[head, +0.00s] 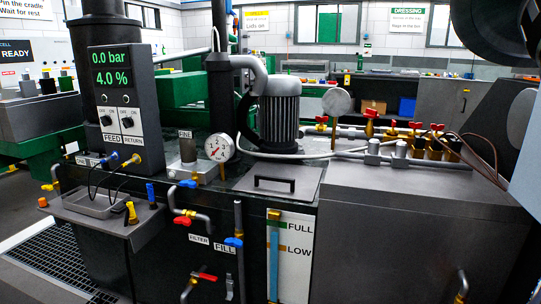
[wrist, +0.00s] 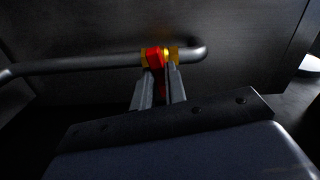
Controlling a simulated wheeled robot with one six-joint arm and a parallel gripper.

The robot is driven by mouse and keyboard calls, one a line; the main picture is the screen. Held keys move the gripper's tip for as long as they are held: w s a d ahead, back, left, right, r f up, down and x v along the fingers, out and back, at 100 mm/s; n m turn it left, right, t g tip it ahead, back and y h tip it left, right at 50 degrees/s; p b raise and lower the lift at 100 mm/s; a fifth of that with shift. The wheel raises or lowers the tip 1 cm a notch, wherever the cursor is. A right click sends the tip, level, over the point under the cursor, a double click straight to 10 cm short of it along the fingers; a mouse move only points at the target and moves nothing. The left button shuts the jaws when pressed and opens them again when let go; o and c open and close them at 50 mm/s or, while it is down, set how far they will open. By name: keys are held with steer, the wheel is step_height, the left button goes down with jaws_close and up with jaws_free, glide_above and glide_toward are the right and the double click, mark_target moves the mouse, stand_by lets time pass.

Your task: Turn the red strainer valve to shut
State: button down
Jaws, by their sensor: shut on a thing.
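In the wrist view a red-handled valve (wrist: 153,57) with brass-coloured ends sits on a grey pipe (wrist: 90,64) that runs across a dark panel and bends at its right end. My gripper (wrist: 162,72) is shut on the red handle, which shows between the two fingers; its lower part is mostly hidden. My gripper is not visible in the head view. There, a bent pipe with a brass-coloured part (head: 460,296) shows at the bottom right edge. I cannot tell for sure whether it is the same valve.
The head view shows a dark machine tank with a red-handled valve (head: 183,221) by the FILTER label and another red handle (head: 206,277) lower down. Several red valves line the manifold (head: 400,147) on the grey cabinet (head: 420,190). A floor grating (head: 60,262) lies at left.

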steer(key=shift+m+p, duration=0.55)
steer(key=shift+m, duration=0.65)
steer(key=c, duration=1.3)
jaws_free()
steer(key=shift+s, duration=0.1)
steer(key=v, duration=0.6)
steer(key=shift+s+a+b, duration=0.1)
steer(key=shift+s+b, duration=0.25)
steer(key=shift+s, duration=0.05)
